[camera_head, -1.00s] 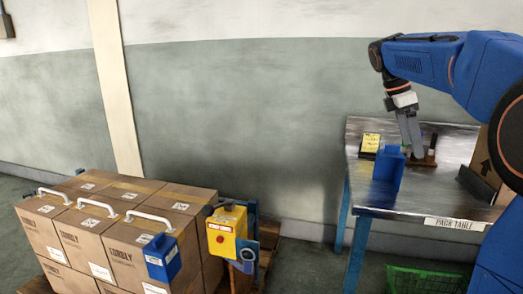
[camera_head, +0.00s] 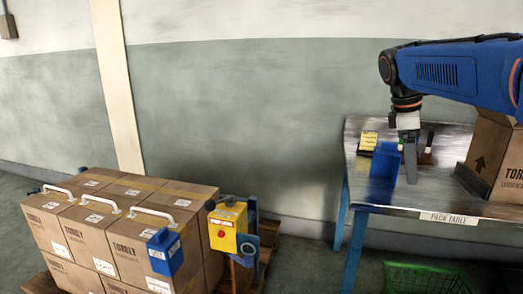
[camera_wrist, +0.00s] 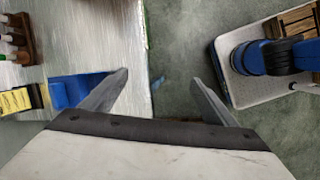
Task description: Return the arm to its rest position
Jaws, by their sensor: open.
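My gripper (camera_head: 409,160) hangs pointing down above the front part of the pack table (camera_head: 375,195), in front of a blue container. In the wrist view my gripper (camera_wrist: 160,85) shows its two fingers spread wide with nothing between them. Below the gap lie the table edge and the floor. My blue arm (camera_head: 450,75) reaches in from the right in the head view.
A blue container (camera_head: 385,160), a yellow note block (camera_head: 368,141) and a cardboard box (camera_head: 492,150) stand on the table. A green crate (camera_head: 425,278) sits below. Stacked cartons (camera_head: 130,230) and a yellow control box (camera_head: 228,228) stand left. The floor between is clear.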

